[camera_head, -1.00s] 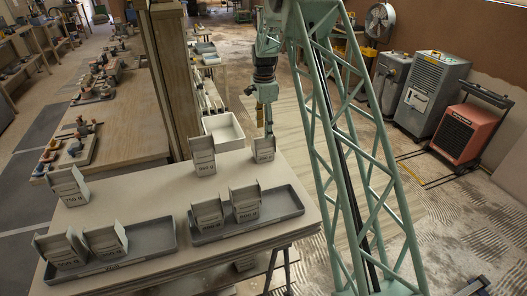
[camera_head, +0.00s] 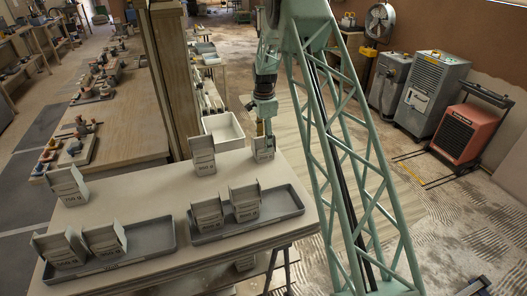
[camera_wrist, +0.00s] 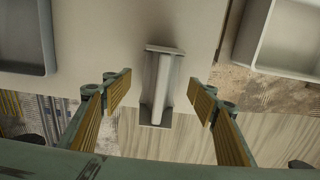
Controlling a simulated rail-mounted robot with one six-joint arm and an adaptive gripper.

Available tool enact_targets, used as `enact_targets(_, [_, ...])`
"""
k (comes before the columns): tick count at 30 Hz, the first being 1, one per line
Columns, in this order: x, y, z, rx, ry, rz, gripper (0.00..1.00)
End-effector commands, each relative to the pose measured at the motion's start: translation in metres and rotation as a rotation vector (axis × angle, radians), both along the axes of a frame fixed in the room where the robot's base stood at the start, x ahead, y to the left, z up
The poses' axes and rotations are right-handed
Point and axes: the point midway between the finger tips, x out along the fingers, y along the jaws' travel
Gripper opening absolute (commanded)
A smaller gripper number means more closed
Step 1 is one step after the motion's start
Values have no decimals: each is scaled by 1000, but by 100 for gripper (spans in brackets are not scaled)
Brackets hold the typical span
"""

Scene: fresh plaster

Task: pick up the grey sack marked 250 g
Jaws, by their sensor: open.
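A grey sack (camera_head: 264,152) stands upright near the far right corner of the pale table (camera_head: 150,205). My gripper (camera_head: 267,131) is just above and at this sack, pointing down. In the wrist view my open gripper (camera_wrist: 161,90) has one finger on each side of the sack (camera_wrist: 164,65), with gaps on both sides and no visible contact. Another grey sack (camera_head: 202,157) stands to its left, and one (camera_head: 68,187) stands at the table's left. The sack markings are too small to read surely, so I cannot tell which says 250 g.
Two grey trays, left (camera_head: 155,236) and right (camera_head: 287,203), each hold two sacks. A white bin (camera_head: 222,129) sits beyond the table's far edge; it also shows in the wrist view (camera_wrist: 283,42). The table between the standing sacks is clear.

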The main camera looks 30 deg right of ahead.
Motion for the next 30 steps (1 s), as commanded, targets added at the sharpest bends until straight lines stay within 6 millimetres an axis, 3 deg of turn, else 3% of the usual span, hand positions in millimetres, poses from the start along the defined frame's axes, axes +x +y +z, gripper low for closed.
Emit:
enact_targets(4, [0, 0, -10, 0, 1, 0, 53])
enact_targets(20, [0, 0, -15, 0, 1, 0, 53])
enact_targets(30, [0, 2, -48, 0, 2, 0, 53])
